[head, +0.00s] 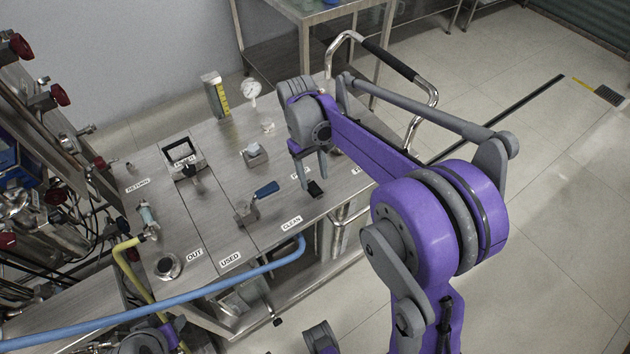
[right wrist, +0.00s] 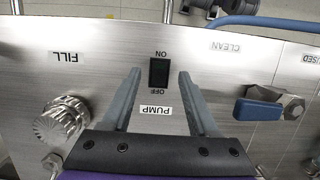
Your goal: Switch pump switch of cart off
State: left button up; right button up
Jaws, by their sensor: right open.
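The cart (head: 215,200) is a steel unit with a flat brushed-metal top. Its pump switch (right wrist: 158,72) is a small dark rocker in the right wrist view, with ON printed at its upper end, OFF at its lower end and a PUMP label (right wrist: 156,111) below. I cannot tell which end is pressed. In the head view the switch (head: 316,188) is a small black block by my right gripper (head: 309,174). That gripper is open and empty, pointing down, its fingers (right wrist: 159,76) on either side of the switch.
A blue-handled valve (right wrist: 258,110) and a FILL knob (right wrist: 60,120) flank the switch. A pressure gauge (head: 251,88) and a black-gripped push handle (head: 390,60) stand beyond. A blue hose (head: 190,295) crosses the cart's near side. The floor at right is clear.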

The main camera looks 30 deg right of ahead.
aim_at(309, 184)
jog(key=v, duration=0.7)
jog(key=shift+r+p, duration=0.3)
jog(key=shift+r, duration=0.05)
jog(key=shift+w, duration=0.1)
jog(key=s+a+t+p, duration=0.2)
jog(key=s+a+t, duration=0.1)
jog(key=s, duration=0.5)
jog(key=s+a+f+t+p, duration=0.1)
jog(key=s+a+t+p, duration=0.2)
jog(key=s, duration=0.6)
jog(key=shift+s+a+m+t, duration=0.2)
jog(key=shift+a+m+t, duration=0.2)
jog(key=shift+t, duration=0.8)
jog(key=shift+f, duration=0.15)
